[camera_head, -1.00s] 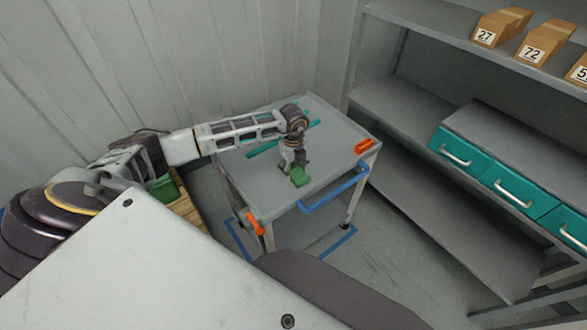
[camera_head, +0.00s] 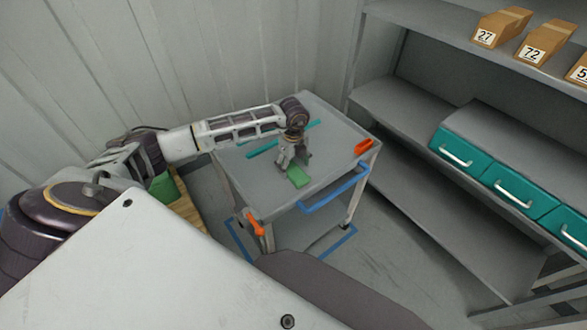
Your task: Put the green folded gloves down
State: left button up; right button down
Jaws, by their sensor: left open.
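The green folded gloves (camera_head: 298,177) lie on the grey top of a cart (camera_head: 256,194), near its front edge. My left gripper (camera_head: 293,165) is just above and behind the gloves, pointing down, with its fingers spread apart. Its fingers partly hide the far side of the gloves, and I cannot tell whether they still touch them. My right gripper is not in view.
A teal strip (camera_head: 263,149) lies behind the arm. Grey shelving (camera_head: 400,110) with teal drawers (camera_head: 513,185) and numbered boxes (camera_head: 501,27) stands right. Another green item (camera_head: 163,187) is at left.

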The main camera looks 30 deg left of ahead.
aim_at(293, 170)
pick_arm(q)
notch_tip(293, 170, up, 10)
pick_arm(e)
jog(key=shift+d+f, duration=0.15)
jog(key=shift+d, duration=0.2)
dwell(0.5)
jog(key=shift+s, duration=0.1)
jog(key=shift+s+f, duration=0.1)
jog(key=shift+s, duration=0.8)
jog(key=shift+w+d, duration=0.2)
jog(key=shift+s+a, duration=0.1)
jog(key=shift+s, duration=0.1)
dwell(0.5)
